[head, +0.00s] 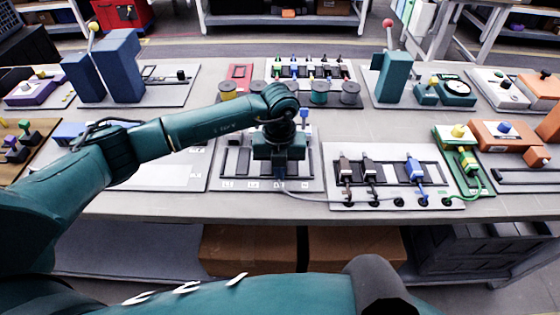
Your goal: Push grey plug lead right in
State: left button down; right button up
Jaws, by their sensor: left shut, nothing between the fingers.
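My left gripper (280,172) points straight down over the front of a light panel with dark slots (232,183). It is shut with nothing visibly held. A grey lead (325,200) comes out from just under the fingertips and curves right to a round black hole on the neighbouring panel (347,203). The plug at the lead's left end is hidden by the gripper, so I cannot tell how deep it sits or whether the fingers touch it. My right gripper is not in view.
The right panel holds a brown plug (345,167), a dark plug (370,170) and a blue plug (415,170) with leads. A green plug (467,160) stands further right. Spools (319,93) stand behind my wrist. The table's front edge (265,217) is clear.

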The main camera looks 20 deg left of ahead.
pick_arm(q)
jog(key=shift+w+a+b, duration=0.25)
jog(key=shift+w+b, duration=0.35)
jog(key=shift+w, duration=0.2)
jog(key=shift+w+a+b, duration=0.2)
jog(key=shift+w+b, duration=0.35)
jog(key=shift+w, duration=0.2)
dwell(0.4)
jog(key=shift+s, duration=0.2)
jog(key=shift+s+d+p, duration=0.15)
jog(key=shift+s+p, duration=0.25)
jog(key=shift+p, duration=0.1)
notch_tip(320, 180, up, 7)
jog(key=p, duration=0.5)
